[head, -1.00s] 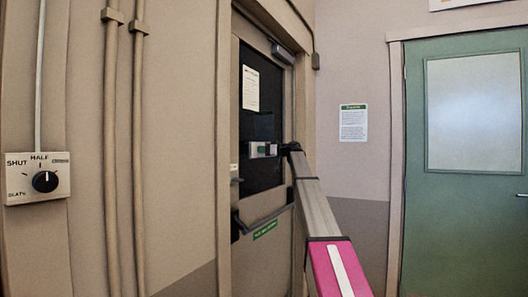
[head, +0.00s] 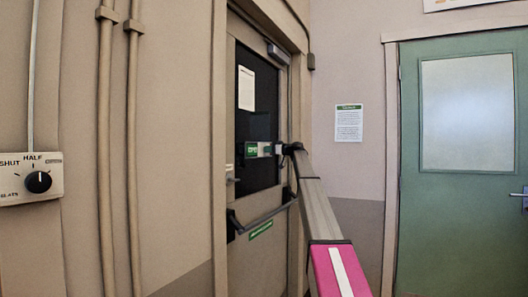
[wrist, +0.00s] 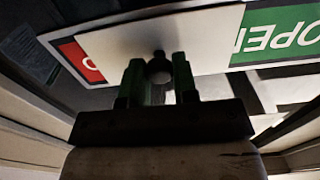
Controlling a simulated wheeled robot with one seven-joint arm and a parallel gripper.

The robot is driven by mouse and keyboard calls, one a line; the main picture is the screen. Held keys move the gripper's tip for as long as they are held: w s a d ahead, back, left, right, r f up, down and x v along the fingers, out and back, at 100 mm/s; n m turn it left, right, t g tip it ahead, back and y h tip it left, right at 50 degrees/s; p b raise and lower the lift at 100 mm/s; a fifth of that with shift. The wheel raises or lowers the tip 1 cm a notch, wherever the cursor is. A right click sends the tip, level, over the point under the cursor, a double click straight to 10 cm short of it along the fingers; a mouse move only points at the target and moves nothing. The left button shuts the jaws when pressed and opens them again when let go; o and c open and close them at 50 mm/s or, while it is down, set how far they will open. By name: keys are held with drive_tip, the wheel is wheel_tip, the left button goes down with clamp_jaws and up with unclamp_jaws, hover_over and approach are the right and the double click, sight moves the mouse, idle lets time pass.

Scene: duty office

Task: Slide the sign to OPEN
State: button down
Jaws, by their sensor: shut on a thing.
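The sign (head: 252,150) is mounted on the dark window of the tan door. Its green OPEN part shows at the left in the head view, with a pale sliding cover at its right. In the wrist view the green OPEN part (wrist: 285,32) is at the right, its last letter partly cut off by the cover. A red part (wrist: 80,60) shows at the left edge, mostly covered. My gripper (wrist: 160,72) is shut on the round dark knob (wrist: 159,70) of the pale cover (wrist: 150,42). In the head view my gripper (head: 279,149) is at the sign's right end.
A dial box (head: 30,180) is on the left wall. A green door (head: 455,220) stands at the right, with a notice (head: 349,123) beside it.

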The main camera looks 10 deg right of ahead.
drive_tip(key=w+d, duration=0.2)
drive_tip(key=w, duration=0.1)
drive_tip(key=shift+w+d+r, duration=0.1)
drive_tip(key=shift+w+d, duration=0.05)
drive_tip(key=shift+d, duration=0.05)
drive_tip(key=c, duration=0.9)
unclamp_jaws()
drive_tip(key=shift+w+d, duration=0.1)
drive_tip(key=v, duration=1.1)
